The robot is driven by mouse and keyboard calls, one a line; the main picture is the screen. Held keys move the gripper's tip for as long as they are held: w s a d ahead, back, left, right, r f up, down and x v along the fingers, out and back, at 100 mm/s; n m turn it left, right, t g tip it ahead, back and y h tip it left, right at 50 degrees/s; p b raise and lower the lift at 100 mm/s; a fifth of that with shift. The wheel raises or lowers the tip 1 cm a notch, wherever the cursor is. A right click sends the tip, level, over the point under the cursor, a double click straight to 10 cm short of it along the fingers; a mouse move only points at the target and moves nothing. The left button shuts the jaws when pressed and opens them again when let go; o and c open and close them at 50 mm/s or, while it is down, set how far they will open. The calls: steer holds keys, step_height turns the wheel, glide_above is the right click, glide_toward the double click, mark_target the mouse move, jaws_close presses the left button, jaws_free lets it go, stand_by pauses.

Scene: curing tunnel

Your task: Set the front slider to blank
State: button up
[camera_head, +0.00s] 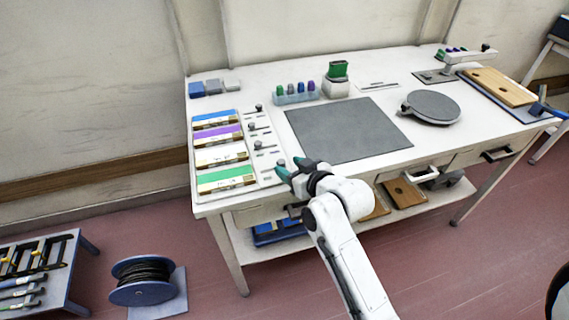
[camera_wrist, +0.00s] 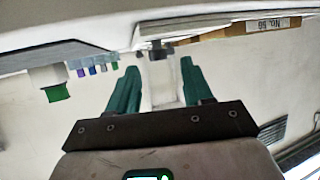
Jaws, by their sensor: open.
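A slider panel (camera_head: 262,140) stands at the left of the table, with several small dark-knobbed sliders, one beside each coloured strip. The front slider (camera_head: 280,163) is beside the green strip (camera_head: 226,175); its knob sits toward the right of its row. My gripper (camera_head: 291,169) is just right of this knob, its two green fingers apart with nothing between them in the head view. In the wrist view my gripper (camera_wrist: 161,80) is open, and a dark knob (camera_wrist: 158,51) shows ahead, between the finger lines. Whether the fingers touch it I cannot tell. Any slider markings are too small to read.
Blue (camera_head: 214,119), purple (camera_head: 217,135) and white (camera_head: 221,155) strips lie behind the green one. A grey mat (camera_head: 345,130) is right of the panel, with a round dark plate (camera_head: 432,106) beyond. A rack of coloured pegs (camera_head: 296,97) stands behind.

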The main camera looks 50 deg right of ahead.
mark_target(281, 164)
steer(key=shift+x, duration=1.5)
steer(key=shift+s, duration=0.1)
jaws_close()
